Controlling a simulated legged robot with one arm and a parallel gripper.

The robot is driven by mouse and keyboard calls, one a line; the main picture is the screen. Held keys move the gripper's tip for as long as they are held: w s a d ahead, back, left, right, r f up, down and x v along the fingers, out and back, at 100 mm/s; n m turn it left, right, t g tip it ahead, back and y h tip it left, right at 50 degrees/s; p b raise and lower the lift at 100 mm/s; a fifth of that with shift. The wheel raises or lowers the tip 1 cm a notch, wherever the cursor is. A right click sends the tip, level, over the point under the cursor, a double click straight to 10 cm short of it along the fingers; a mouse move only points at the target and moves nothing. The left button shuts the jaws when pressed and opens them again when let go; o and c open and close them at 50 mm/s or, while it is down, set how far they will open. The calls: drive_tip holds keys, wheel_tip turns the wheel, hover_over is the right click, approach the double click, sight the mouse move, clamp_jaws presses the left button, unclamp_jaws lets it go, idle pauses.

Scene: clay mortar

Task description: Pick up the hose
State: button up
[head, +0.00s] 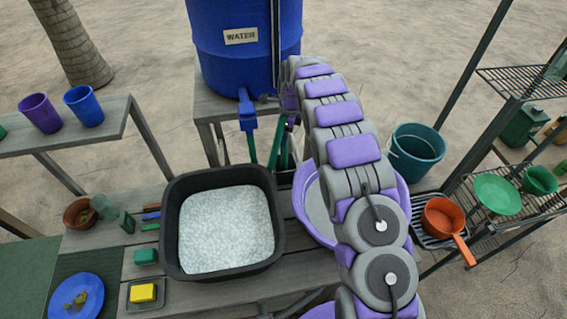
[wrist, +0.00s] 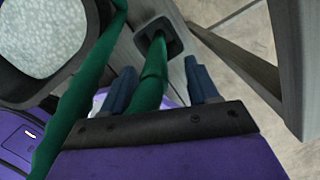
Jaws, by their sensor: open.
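The green hose (head: 252,148) hangs below the blue tap (head: 247,108) of the water barrel (head: 225,65) in the head view. In the wrist view, one length of hose (wrist: 150,88) runs between the two blue fingers of my gripper (wrist: 160,68), from a dark square fitting (wrist: 158,38). Another length (wrist: 85,100) passes to the left of the fingers. The fingers are apart, with gaps on both sides of the hose. My arm hides most of the gripper in the head view.
A black basin (head: 172,255) of foamy water sits on the wooden bench (head: 210,292), left of my arm. It also shows in the wrist view (wrist: 25,85). A teal bucket (head: 417,150) and an orange pan (head: 443,217) are to the right.

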sight(284, 157)
drive_tip(key=f, duration=0.3)
drive_tip(key=f+b, duration=0.1)
drive_tip(key=shift+s+a+f, duration=0.2)
drive_tip(key=shift+a+f, duration=0.1)
drive_tip(key=shift+a, duration=0.05)
drive_tip(key=c, duration=0.9)
drive_tip(key=shift+c, duration=0.3)
